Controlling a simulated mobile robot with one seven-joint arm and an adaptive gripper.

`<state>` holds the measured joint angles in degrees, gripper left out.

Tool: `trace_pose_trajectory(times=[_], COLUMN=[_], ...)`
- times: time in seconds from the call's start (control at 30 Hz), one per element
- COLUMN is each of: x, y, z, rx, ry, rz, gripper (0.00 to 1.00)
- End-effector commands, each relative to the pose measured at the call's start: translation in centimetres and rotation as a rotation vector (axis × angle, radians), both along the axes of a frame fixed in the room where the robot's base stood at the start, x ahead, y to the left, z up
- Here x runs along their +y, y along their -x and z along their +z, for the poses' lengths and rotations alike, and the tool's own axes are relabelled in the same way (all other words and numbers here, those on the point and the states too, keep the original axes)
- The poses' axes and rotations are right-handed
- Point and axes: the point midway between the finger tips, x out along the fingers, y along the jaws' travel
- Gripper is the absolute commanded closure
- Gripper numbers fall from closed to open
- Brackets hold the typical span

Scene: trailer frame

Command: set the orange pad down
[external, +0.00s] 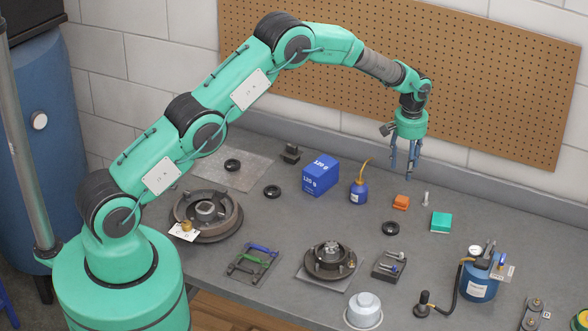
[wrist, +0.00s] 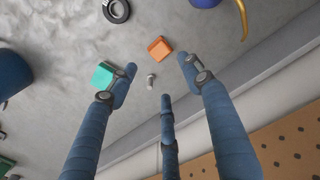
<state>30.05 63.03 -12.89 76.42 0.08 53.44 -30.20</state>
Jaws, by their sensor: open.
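The orange pad (external: 401,202) lies on the grey bench top, between the blue oil can and a small upright metal pin. It also shows in the wrist view (wrist: 159,48), near the top centre, beyond the fingertips. My gripper (external: 403,168) hangs above the bench, fingers pointing down, well above the pad. In the wrist view its blue fingers (wrist: 160,80) are spread apart with nothing between them. The gripper is open and empty, and no finger appears to touch the pad.
A teal block (external: 441,222), the metal pin (external: 426,198) and a black ring (external: 390,228) lie close to the pad. The blue oil can (external: 358,191) and a blue box (external: 320,175) stand to its left. A pegboard (external: 480,90) wall rises behind the bench.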

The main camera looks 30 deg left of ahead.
Motion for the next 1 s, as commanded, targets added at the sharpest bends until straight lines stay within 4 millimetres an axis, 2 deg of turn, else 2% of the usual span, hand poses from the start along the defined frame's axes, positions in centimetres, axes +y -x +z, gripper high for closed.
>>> trace_pose_trajectory(times=[0.2,0.37,0.47,0.67,1.0], x=[0.2,1.1,2.2,5.6,12.4], y=[0.0,-0.2,-0.2,0.1,2.4], z=[0.4,2.4,4.5,10.5,20.7], rx=[-0.002,-0.011,-0.020,-0.047,-0.099], ry=[0.001,0.006,0.011,0.024,0.044], rz=[0.000,0.002,0.002,0.002,0.002], gripper=[0.50,0.50,0.50,0.50,0.50])
